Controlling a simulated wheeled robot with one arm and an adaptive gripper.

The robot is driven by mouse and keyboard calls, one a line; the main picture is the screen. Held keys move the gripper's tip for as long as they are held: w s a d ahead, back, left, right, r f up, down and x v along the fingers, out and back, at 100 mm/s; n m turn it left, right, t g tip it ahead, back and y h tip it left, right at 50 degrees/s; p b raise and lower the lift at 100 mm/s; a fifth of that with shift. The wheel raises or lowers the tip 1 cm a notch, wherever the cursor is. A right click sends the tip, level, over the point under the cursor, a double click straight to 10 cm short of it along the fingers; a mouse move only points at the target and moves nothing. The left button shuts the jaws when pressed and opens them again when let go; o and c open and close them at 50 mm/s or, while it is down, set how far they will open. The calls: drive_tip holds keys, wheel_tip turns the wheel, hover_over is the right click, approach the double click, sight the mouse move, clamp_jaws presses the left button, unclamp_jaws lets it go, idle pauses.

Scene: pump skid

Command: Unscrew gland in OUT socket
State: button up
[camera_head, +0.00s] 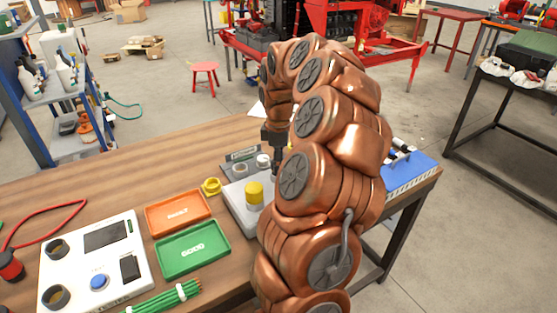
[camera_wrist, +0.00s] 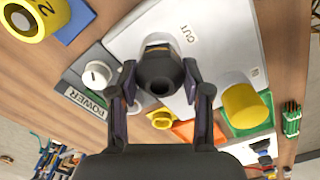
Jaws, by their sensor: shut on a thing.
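My gripper (camera_wrist: 160,80) is shut on a dark, round gland (camera_wrist: 159,66), with one finger on each side of it in the wrist view. The gland is over a white unit (camera_wrist: 216,22) beside its OUT label (camera_wrist: 189,33). A pale round edge shows just behind the gland; whether the gland is still in the socket cannot be told. In the head view my gripper (camera_head: 277,150) points down at the far side of the white unit (camera_head: 238,205), and my arm hides part of it. A yellow cylinder (camera_head: 254,193) stands on this unit; it also shows in the wrist view (camera_wrist: 243,105).
A POWER panel with a white knob (camera_wrist: 97,74) lies beside the unit. An orange FAULT tray (camera_head: 180,213), a green GOOD tray (camera_head: 193,248), a yellow ring (camera_head: 211,187) and a white test box (camera_head: 96,268) are to the left. Bare wood lies behind them.

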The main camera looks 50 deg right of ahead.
drive_tip(key=o, duration=1.2)
wheel_tip(320, 180, up, 10)
drive_tip(key=shift+r, duration=1)
drive_tip(key=shift+a, duration=0.1)
